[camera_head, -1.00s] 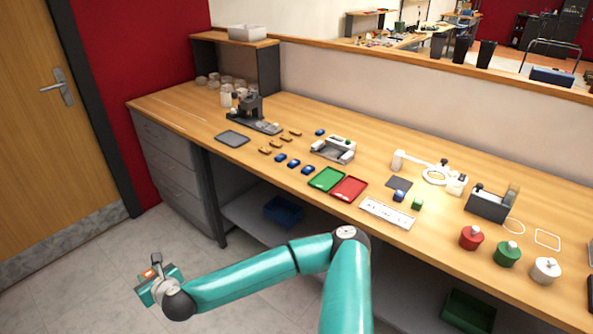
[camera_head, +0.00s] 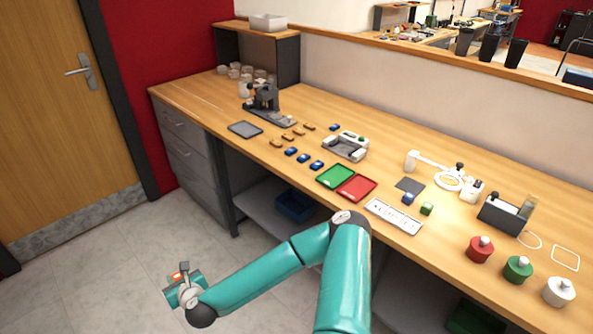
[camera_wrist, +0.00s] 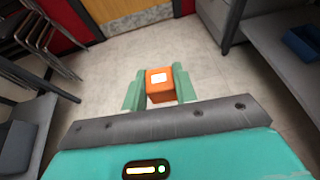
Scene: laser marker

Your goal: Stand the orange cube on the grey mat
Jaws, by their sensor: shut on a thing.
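The orange cube (camera_wrist: 161,87), with a pale square on its face, is between the two green fingers of my gripper (camera_wrist: 158,80) in the wrist view. My gripper is shut on it. In the head view the cube (camera_head: 176,276) shows as a small orange patch, partly hidden by the gripper, over the floor and clear of the bench at the lower left. The grey mat (camera_head: 410,184) is a dark flat square on the bench, right of centre. A blue cube (camera_head: 408,199) and a green cube (camera_head: 427,209) sit by its front edge.
Open floor (camera_head: 95,250) lies in front of the bench.

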